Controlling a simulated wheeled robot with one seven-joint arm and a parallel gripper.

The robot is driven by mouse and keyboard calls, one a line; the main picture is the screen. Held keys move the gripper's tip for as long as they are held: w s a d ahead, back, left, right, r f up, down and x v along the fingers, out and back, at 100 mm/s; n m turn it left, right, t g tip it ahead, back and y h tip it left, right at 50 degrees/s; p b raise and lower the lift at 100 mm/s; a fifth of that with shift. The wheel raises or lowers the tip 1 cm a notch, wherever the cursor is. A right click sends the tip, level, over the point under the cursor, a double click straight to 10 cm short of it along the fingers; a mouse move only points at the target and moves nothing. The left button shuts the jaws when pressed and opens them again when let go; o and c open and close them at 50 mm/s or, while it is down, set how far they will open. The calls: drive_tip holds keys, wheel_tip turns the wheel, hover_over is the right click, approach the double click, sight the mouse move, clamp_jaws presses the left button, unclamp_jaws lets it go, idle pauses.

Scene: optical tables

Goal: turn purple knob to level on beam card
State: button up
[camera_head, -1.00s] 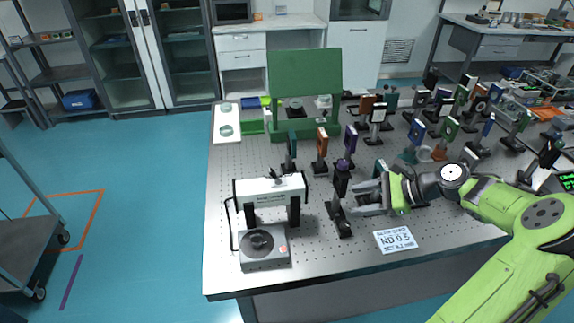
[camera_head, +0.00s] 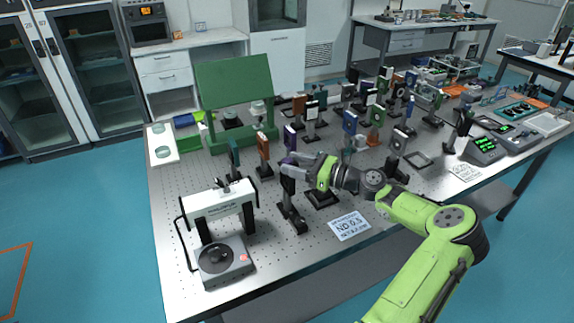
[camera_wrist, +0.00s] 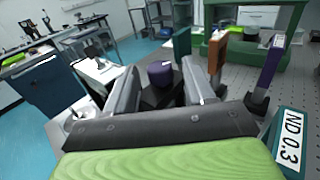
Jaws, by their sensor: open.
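The purple knob (camera_wrist: 160,73) shows in the wrist view between and slightly beyond my two grey fingers. In the head view the purple knob (camera_head: 290,162) is at the top of a dark post on a black base, partly covered by the gripper. My gripper (camera_head: 296,164) is open and reaches in from the right, its fingers at the height of the knob. The wrist view shows the open gripper (camera_wrist: 162,84) with a finger on each side; contact cannot be told.
A white-framed device with a grey dial box (camera_head: 224,257) stands front left. Dark and orange plates on posts (camera_head: 263,150) stand behind the knob. Many mounted optics crowd the table's back right. A green panel (camera_head: 235,82) stands at the back. The front table strip is mostly clear.

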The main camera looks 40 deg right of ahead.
drive_tip(key=shift+x, duration=1.2)
drive_tip(key=c, duration=0.9)
drive_tip(key=shift+r+m+h+p, duration=0.15)
drive_tip(key=shift+m+h+p, duration=0.15)
drive_tip(key=shift+h+p, duration=0.2)
